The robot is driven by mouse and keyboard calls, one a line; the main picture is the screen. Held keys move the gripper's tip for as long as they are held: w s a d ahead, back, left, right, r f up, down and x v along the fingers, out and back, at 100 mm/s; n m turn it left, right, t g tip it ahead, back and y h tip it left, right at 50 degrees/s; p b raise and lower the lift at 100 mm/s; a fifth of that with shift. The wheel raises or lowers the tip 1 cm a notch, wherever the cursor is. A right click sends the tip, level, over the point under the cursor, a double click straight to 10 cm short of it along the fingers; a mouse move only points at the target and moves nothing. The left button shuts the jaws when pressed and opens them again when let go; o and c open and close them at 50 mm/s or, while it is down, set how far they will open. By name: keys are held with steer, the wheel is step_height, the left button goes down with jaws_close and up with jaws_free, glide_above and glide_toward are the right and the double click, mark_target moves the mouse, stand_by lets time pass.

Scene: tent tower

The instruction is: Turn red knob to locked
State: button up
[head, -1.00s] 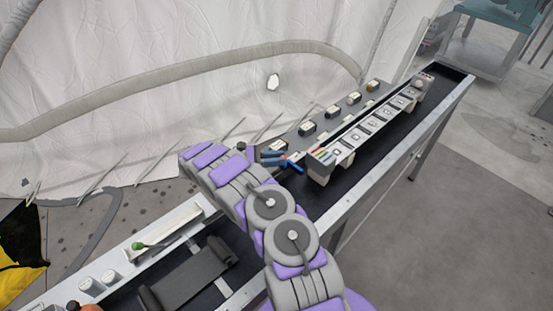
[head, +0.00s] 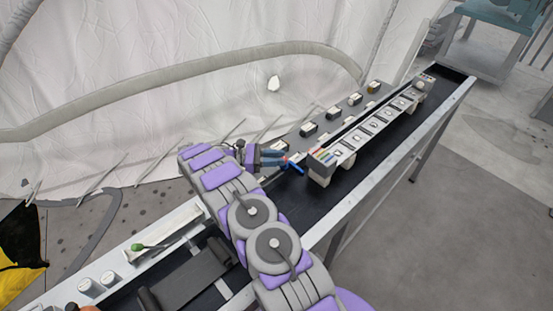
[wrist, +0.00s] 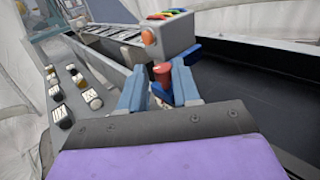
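The red knob (wrist: 162,73) shows in the wrist view as a small red cylinder with a dark blue bar (wrist: 190,53) beside it. My gripper (wrist: 160,72) has its two grey-blue fingers apart, one on each side of the knob. A gap shows at the left finger; contact at the right finger is unclear. In the head view my gripper (head: 284,160) is beside the near end of the long panel box, and the blue bar (head: 296,168) sticks out past its fingertips. The knob is mostly hidden there, and any lock marking cannot be read.
A long grey box (head: 348,150) with coloured buttons lies on the dark bench trough (head: 400,140). An orange button (wrist: 148,36) is on its near end. Several small switch blocks (head: 333,113) line the left side. White tent fabric (head: 150,90) hangs behind.

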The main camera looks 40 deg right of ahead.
steer(key=o, duration=0.3)
steer(key=shift+s, duration=0.1)
steer(key=s+a+r+p, duration=0.1)
steer(key=s+a, duration=0.1)
steer(key=s, duration=0.2)
steer(key=s+a+r+p, duration=0.1)
steer(key=s+a+r, duration=0.1)
steer(key=s, duration=0.3)
steer(key=s+a+r+p, duration=0.1)
steer(key=s+a+p, duration=0.1)
steer(key=s, duration=0.3)
steer(key=shift+a+r, duration=0.2)
steer(key=shift+a, duration=0.25)
steer(key=shift+a+r, duration=0.2)
steer(key=shift+a, duration=0.25)
